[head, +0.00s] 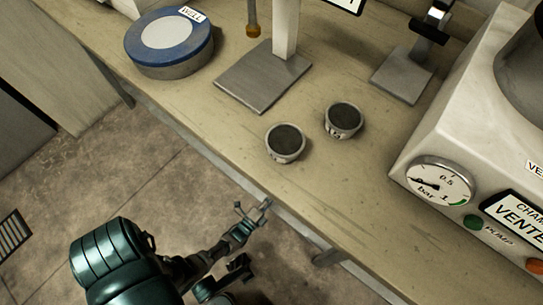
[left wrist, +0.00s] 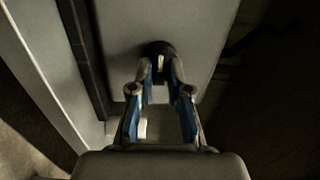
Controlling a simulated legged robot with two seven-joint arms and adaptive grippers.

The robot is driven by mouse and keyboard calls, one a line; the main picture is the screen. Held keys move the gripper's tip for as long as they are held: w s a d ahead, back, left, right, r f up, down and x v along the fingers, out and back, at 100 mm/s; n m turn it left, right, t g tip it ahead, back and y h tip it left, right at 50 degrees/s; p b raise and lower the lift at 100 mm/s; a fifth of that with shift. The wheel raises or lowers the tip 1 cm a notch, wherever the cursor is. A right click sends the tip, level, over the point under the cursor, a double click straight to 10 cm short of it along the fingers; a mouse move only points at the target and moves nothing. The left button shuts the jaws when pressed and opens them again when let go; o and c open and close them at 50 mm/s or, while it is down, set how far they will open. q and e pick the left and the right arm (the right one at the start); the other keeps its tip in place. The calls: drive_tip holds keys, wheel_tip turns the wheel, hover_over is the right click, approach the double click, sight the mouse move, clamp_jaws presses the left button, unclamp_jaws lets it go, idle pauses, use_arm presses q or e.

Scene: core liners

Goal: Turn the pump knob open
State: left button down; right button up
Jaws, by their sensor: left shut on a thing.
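In the left wrist view my left gripper (left wrist: 161,68) is shut on a dark round knob (left wrist: 159,47) with a pale mark. The knob sits on a plain grey panel (left wrist: 190,25). The fingers stand at both sides of the knob, and part of it is hidden behind them. The knob does not show clearly in the head view.
The bench (head: 370,200) carries two small dark-filled cups (head: 286,157), a blue-rimmed disc (head: 168,60), metal stands and a white chamber unit (head: 450,130) with a gauge and a green button marked PUMP (head: 473,222). Floor (head: 150,175) lies open before the bench.

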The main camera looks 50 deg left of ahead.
use_arm(q)
drive_tip(key=shift+d+f+m, duration=0.2)
drive_tip(key=shift+d+m, duration=0.05)
drive_tip(key=shift+m, duration=0.15)
drive_tip(key=c, duration=1.1)
unclamp_jaws()
drive_tip(key=shift+a+r, duration=0.1)
